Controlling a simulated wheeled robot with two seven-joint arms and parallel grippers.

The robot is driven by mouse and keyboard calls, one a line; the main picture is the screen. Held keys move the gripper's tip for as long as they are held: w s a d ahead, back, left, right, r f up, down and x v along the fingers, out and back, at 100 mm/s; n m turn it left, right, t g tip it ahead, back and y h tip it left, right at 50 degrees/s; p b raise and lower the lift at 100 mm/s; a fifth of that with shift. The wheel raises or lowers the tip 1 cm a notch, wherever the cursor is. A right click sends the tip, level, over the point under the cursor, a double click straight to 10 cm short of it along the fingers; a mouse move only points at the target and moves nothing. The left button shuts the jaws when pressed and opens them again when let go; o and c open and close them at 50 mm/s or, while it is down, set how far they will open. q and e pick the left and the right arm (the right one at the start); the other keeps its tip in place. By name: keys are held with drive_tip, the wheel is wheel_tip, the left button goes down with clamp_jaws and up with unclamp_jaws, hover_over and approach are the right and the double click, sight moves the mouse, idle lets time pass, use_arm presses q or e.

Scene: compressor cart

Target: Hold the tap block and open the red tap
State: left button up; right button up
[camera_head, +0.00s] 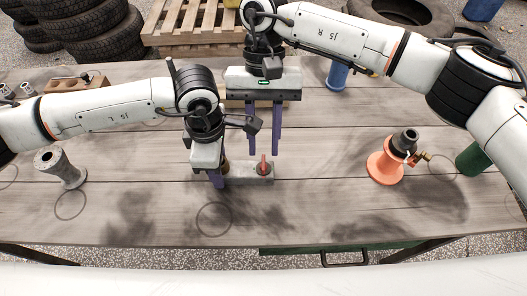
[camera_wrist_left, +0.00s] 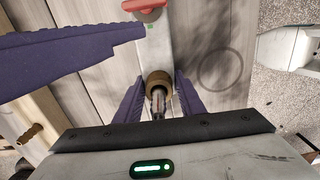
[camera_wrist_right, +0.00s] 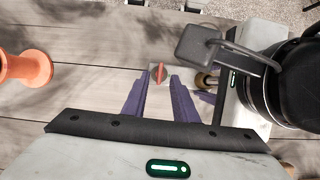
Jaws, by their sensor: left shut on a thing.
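The grey tap block (camera_head: 238,171) lies on the table near the front, with the red tap (camera_head: 263,166) upright on its right part. In the left wrist view a brass fitting (camera_wrist_left: 158,84) sits at the block's near end, between the fingers. My left gripper (camera_head: 217,180) is shut on this end of the block and partly hides it. My right gripper (camera_head: 263,143) points down just behind and above the red tap, fingers apart and empty. In the right wrist view the red tap (camera_wrist_right: 160,73) shows beyond and between the fingertips, apart from them.
An orange spool-shaped stand (camera_head: 384,168) with a dark top and brass fitting stands at the right, beside a green cylinder (camera_head: 473,158). A grey metal spool (camera_head: 61,168) stands at the left. A blue cylinder (camera_head: 337,75) is at the back. The table front is clear.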

sight(264, 162)
drive_tip(key=shift+x, duration=1.8)
clamp_jaws()
